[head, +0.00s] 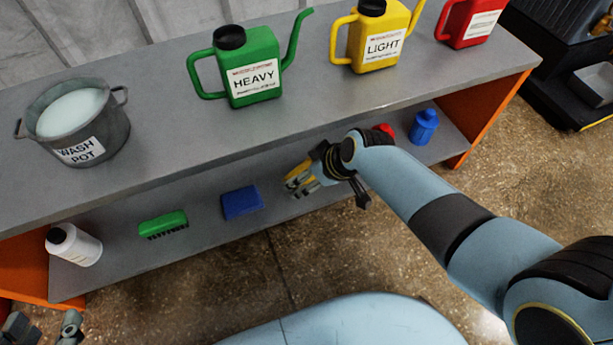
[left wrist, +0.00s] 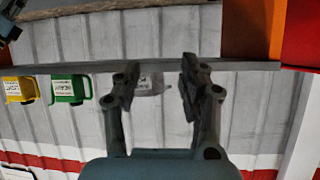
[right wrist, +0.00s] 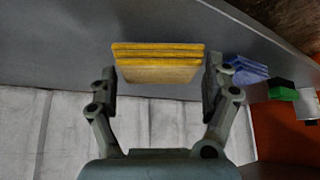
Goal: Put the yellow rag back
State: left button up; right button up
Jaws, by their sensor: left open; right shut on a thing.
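The yellow rag (right wrist: 157,62) is a folded block between the two fingertips of my right gripper (right wrist: 160,85), which is shut on it. In the head view the rag (head: 297,181) shows in part behind my right gripper (head: 303,180), over the lower shelf (head: 205,235) and right of the blue rag (head: 242,203). I cannot tell whether it touches the shelf. My left gripper (left wrist: 155,92) is open and empty in the left wrist view, with the workbench edge beyond it. In the head view it shows in part at the bottom left corner.
The lower shelf also bears a white bottle (head: 75,245), a green brush (head: 163,225), a red item (head: 384,130) and a blue bottle (head: 425,127). The top holds a wash pot (head: 100,140) and green (head: 250,80), yellow (head: 375,40) and red (head: 468,22) cans.

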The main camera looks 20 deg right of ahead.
jog(key=shift+w+a+f+b, duration=0.1)
jog(key=shift+f+b, duration=0.2)
jog(key=shift+f, duration=0.1)
jog(key=shift+w+a+f+b, duration=0.1)
jog(key=shift+f+b, duration=0.15)
jog(key=shift+f, duration=0.15)
pick_arm(q)
jog(key=w+r+t+h, duration=0.1)
jog(key=w+r+t, duration=0.3)
jog(key=w+r, duration=0.2)
notch_tip(320, 180, up, 3)
jog(key=shift+w+d+f+m+t, duration=0.2)
jog(key=shift+w+d+m+t, duration=0.1)
jog(key=shift+d+m, duration=0.15)
jog(key=shift+r, duration=0.1)
jog(key=shift+w+r, duration=0.1)
jog(key=shift+r, duration=0.05)
pick_arm(e)
jog(key=o, duration=1.1)
jog(key=shift+r, duration=0.1)
